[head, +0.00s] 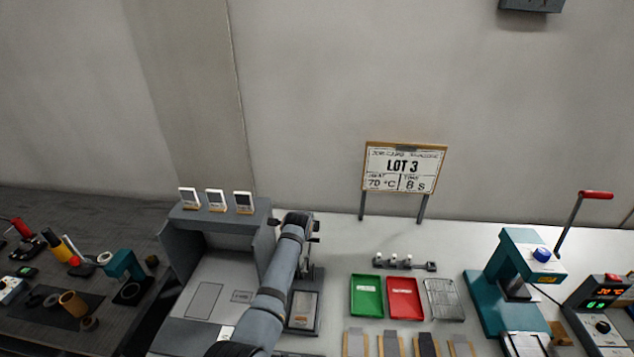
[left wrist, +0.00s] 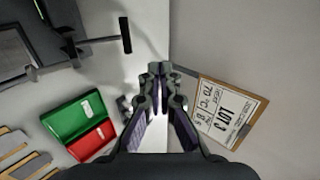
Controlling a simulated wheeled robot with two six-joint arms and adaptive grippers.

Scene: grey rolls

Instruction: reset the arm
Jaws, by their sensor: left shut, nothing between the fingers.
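My left arm (head: 268,305) rises from the bottom of the head view over the white table. Its gripper (head: 312,229) is near the table's back edge, left of the LOT 3 sign. In the left wrist view the two fingers (left wrist: 160,72) meet at their tips, shut with nothing between them. They are raised over the strip where table and wall meet in that picture. My right gripper is in neither view.
The LOT 3 sign (head: 404,168) stands at the back. A green tray (head: 366,296) and a red tray (head: 404,298) lie right of my arm, beside a wire rack (head: 444,299). A teal press (head: 513,275) stands farther right. A grey cabinet (head: 205,240) is at left.

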